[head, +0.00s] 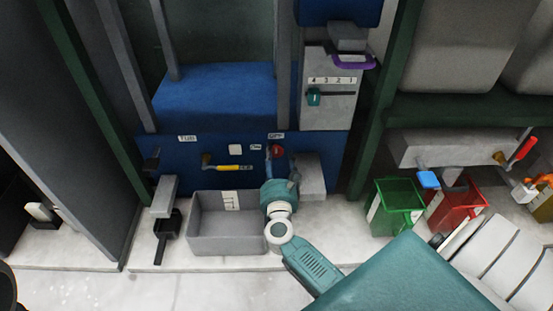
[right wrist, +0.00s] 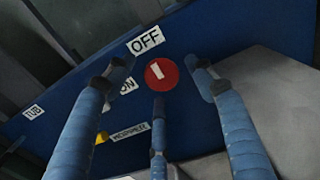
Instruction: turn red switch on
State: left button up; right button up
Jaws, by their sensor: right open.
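The red switch (head: 277,151) is a round red knob with a white bar on the blue press panel (head: 325,150). In the right wrist view the red switch (right wrist: 164,80) has its bar tilted roughly toward the OFF label (right wrist: 146,41). The ON label (right wrist: 127,86) is to its left, partly covered by a finger. My right gripper (head: 270,158) is in front of the panel beside the switch. In the right wrist view my right gripper (right wrist: 160,80) is open, with blue fingers spread on both sides of the switch and a third below. I cannot tell whether they touch it. My left gripper is not in view.
A yellow-handled valve (head: 229,168) is left of the switch. A grey tub (head: 238,242) stands below the panel. A grey block (head: 312,178) is close to the right. Green (head: 396,205) and red (head: 455,208) bins stand farther right. A slider box (head: 330,105) is above.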

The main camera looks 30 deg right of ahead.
jog(key=shift+w+d, duration=0.25)
jog(key=shift+w, duration=0.1)
jog(key=c, duration=1)
jog(key=shift+c, duration=0.5)
jog(key=shift+r, duration=0.1)
